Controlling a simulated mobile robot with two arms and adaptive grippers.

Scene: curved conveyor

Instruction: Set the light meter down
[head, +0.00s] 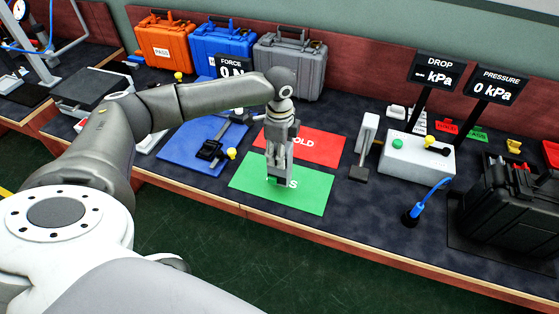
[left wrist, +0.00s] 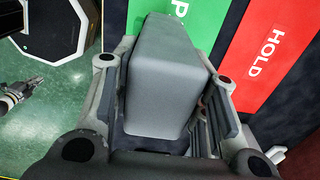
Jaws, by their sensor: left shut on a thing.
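My left gripper (head: 279,178) is above or at the green PASS mat (head: 310,200) in the head view, pointing down. In the left wrist view its fingers are shut on a grey, rounded box, the light meter (left wrist: 165,85). The head view shows little of the meter, as the fingers cover it. I cannot tell whether it touches the mat. The red HOLD mat (head: 325,147) lies behind the green one. What looks like my right gripper (left wrist: 18,92) shows small at the left edge of the left wrist view; its fingers are unclear.
A blue mat (head: 180,158) with a black fixture lies left of the green mat. Orange, blue and grey cases (head: 290,65) line the back.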

